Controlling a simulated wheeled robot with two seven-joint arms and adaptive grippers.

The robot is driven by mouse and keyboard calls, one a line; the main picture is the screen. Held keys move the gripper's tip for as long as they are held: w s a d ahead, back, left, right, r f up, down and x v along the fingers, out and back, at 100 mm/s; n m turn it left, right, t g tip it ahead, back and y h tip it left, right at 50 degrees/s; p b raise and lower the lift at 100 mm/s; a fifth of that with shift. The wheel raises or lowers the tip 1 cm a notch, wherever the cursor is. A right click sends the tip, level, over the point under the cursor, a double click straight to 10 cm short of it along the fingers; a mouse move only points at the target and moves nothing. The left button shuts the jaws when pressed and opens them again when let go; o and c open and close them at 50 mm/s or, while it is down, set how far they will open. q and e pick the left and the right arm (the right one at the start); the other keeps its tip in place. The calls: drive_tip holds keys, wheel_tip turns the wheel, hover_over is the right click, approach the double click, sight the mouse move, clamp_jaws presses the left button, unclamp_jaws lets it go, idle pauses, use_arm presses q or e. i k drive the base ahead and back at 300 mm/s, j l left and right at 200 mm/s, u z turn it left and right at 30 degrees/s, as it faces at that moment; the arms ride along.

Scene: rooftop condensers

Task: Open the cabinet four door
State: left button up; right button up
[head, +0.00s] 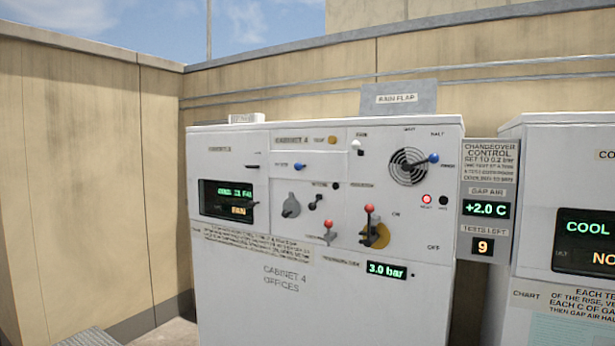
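Cabinet four (335,310) is a white box in the middle of the head view, lettered "CABINET 4 OFFICES". Its front looks flat and closed; I cannot tell which panel edge is the door. The front carries a dark display (228,202), a grey knob (291,205), a blue-tipped lever (427,160) by a round fan grille (408,167), and two red-tipped levers (370,222) (328,228). A green readout (386,270) shows 3.0 bar. Neither of my grippers is in view.
A changeover sign (489,156) with readouts "+2.0 C" and "9" hangs in the gap right of the cabinet. Another white cabinet (575,185) stands at the right edge. A rain flap plate (398,98) rises behind the top. Tan walls (90,180) close the left and back.

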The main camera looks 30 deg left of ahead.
sight(218, 156)
drive_tip(key=k+u, duration=0.1)
drive_tip(key=u, duration=0.7)
drive_tip(key=k+u, duration=0.15)
drive_tip(key=u, duration=0.25)
drive_tip(key=i+j+u, duration=0.1)
drive_tip(key=u, duration=0.25)
